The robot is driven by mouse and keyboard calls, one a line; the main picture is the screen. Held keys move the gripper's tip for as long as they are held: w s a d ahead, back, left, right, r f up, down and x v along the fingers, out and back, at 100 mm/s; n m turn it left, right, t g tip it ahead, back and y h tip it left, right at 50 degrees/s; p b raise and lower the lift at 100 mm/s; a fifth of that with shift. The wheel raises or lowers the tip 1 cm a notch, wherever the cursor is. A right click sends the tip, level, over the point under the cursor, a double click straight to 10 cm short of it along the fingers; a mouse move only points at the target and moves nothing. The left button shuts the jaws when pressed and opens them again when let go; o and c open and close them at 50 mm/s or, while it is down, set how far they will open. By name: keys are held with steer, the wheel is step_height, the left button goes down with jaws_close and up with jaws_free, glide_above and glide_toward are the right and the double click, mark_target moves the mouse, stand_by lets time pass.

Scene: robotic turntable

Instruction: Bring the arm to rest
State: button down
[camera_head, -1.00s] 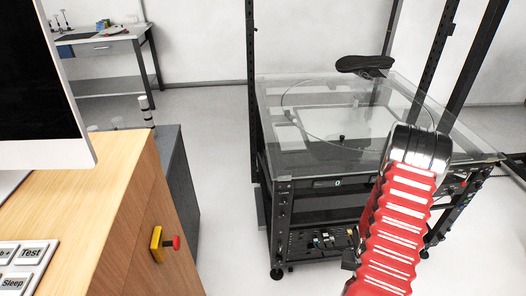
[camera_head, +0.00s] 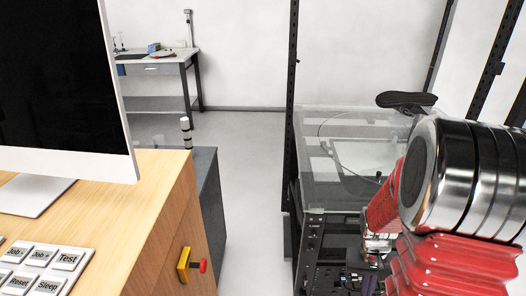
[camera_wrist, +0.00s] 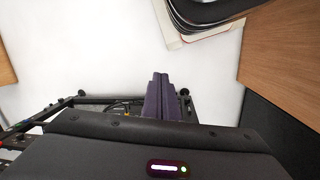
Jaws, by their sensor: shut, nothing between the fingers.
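My arm, with red ribbed sleeves and a shiny silver joint, fills the right side of the head view. The arm is bent at the silver joint, with a second red section behind it, over the turntable rig. My gripper (camera_wrist: 159,76) shows in the wrist view as two dark purple fingers close together, shut and empty. Its fingertips are against a background of pale floor and a dark frame. The turntable rig (camera_head: 335,180) has a black frame and a clear top, partly hidden by my arm.
A wooden desk (camera_head: 150,215) with a monitor (camera_head: 60,80), labelled keys (camera_head: 40,270) and a red-and-yellow switch (camera_head: 190,265) stands at the left. A grey cabinet (camera_head: 207,190) is beside it. A workbench (camera_head: 160,62) stands at the back. Floor (camera_head: 250,200) between desk and rig is clear.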

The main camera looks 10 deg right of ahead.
steer(key=s+a+r+n+t, duration=0.2)
steer(key=a+r+n+t, duration=0.3)
steer(key=a+r, duration=1.8)
step_height(320, 180, up, 3)
steer(key=shift+a+f+n+t+y, duration=0.2)
steer(key=shift+a+n+t+y, duration=0.15)
steer(key=shift+t, duration=0.75)
steer(key=shift+d, duration=0.15)
